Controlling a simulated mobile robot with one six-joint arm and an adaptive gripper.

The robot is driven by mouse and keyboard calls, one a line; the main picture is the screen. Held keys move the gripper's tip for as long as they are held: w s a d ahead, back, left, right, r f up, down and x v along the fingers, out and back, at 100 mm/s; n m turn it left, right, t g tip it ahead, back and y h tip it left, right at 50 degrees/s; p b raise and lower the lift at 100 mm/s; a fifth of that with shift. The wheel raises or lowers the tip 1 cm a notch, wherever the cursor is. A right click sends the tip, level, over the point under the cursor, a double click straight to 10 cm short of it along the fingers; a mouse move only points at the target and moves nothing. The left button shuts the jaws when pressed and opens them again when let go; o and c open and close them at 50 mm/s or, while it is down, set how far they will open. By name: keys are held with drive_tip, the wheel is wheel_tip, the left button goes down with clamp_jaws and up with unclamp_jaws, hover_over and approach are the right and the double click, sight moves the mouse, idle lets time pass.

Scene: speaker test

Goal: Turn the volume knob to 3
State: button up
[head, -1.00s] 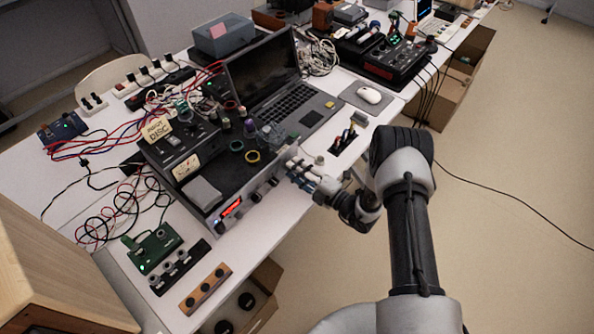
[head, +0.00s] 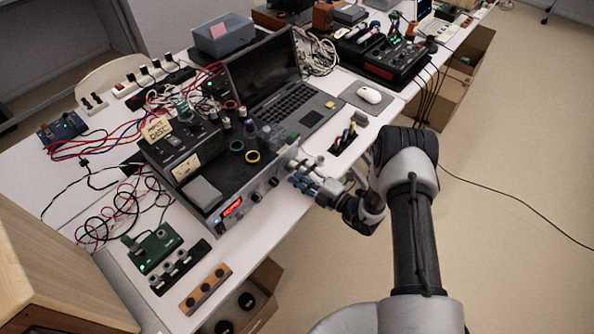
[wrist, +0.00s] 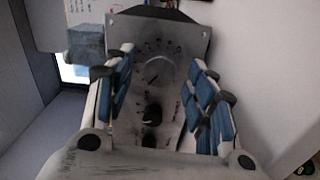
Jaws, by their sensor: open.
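A grey front panel (wrist: 190,40) faces my wrist camera. On it is a round grey dial (wrist: 158,71) with small marks around it; the marks are too blurred to read, so I cannot tell its setting. Below it in the wrist view are a black knob (wrist: 152,114) and another dark knob (wrist: 149,140). My gripper (wrist: 162,62) is open and empty, its blue-padded fingers to the left and right of the dial in the picture. In the head view my gripper (head: 300,176) is at the right end of the device's front panel (head: 246,203), partly hiding that end.
Rings and small parts lie on top of the device, beside a laptop (head: 285,95). A pen holder (head: 343,142) stands close behind my gripper. Open floor (head: 500,210) lies to the right.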

drive_tip(key=v, duration=1.1)
drive_tip(key=shift+a+r, duration=0.1)
drive_tip(key=shift+r, duration=0.05)
drive_tip(key=s+a+r+n+g+y, duration=0.1)
drive_tip(key=s+a+r+n+g, duration=0.2)
drive_tip(key=r+n, duration=0.35)
drive_tip(key=a+r+n+g+y, duration=0.1)
drive_tip(key=a+r+n+g, duration=0.1)
drive_tip(key=r+n+g, duration=0.35)
drive_tip(key=s+a+r+n+g+h, duration=0.2)
drive_tip(key=s+r+n+g+h, duration=0.2)
drive_tip(key=s+r+n, duration=0.7)
drive_tip(key=s+d+r+n+t+h, duration=0.3)
drive_tip(key=s+d+r+n+h, duration=0.2)
drive_tip(key=n, duration=0.6)
drive_tip(key=s+d+r+n+t+h, duration=0.3)
drive_tip(key=s+d+r+n+h, duration=0.2)
drive_tip(key=s+d+n+h, duration=0.2)
drive_tip(key=shift+s+d+r+n, duration=0.25)
drive_tip(key=shift+d+n, duration=0.85)
drive_tip(key=shift+n, duration=0.8)
